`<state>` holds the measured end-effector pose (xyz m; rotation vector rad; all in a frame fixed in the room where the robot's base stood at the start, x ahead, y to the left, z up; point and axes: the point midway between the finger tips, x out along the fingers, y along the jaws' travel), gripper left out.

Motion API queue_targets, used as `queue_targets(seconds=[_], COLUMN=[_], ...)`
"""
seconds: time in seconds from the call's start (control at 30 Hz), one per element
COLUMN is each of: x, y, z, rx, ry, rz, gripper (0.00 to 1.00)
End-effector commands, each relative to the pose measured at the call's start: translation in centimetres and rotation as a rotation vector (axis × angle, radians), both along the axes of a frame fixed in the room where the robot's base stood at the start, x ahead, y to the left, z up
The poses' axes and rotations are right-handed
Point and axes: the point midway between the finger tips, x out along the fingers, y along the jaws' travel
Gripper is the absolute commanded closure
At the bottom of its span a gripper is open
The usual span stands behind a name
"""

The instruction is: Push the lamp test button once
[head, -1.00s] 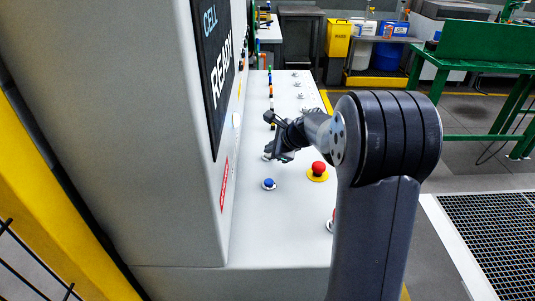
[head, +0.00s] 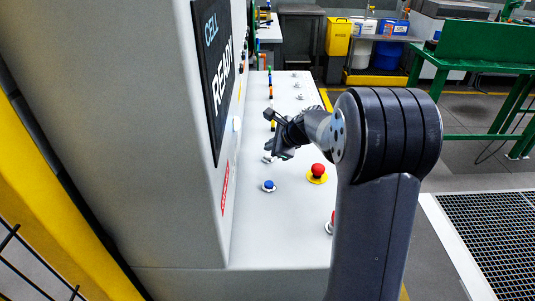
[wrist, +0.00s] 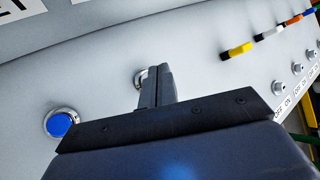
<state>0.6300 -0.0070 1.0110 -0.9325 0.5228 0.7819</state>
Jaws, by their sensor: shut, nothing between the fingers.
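My gripper (head: 271,152) is shut and empty, pointing down over the sloping grey-white console. In the wrist view its closed fingers (wrist: 158,70) reach toward a small metal-ringed button (wrist: 139,76). The fingers partly cover this button, and its cap colour is hard to tell. It also shows just below the fingertips in the head view (head: 266,159). Whether the fingers touch it I cannot tell. A blue button (head: 268,186) in a metal ring sits nearer the camera, and left of the fingers in the wrist view (wrist: 61,123). No lamp test label is readable.
A red mushroom button on a yellow disc (head: 317,172) stands right of my gripper. Another red control (head: 331,222) is partly behind my arm. Metal switches (wrist: 279,88) and coloured handles (wrist: 237,50) line the console farther along. A tall panel with a READY screen (head: 219,75) rises at left.

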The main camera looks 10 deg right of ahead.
Motion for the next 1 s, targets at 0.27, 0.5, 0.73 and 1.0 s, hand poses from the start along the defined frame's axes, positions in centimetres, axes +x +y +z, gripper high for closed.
queue_targets(seconds=[0.27,0.5,0.73,1.0], x=[0.0,0.0,0.0,0.0], y=[0.0,0.0,0.0,0.0], z=[3.3,5.5,5.5,5.5], rx=[0.0,-0.001,-0.001,0.0], ry=[0.0,0.0,0.0,0.0], rz=[0.0,0.001,0.001,0.0], gripper=[1.0,1.0,1.0,1.0])
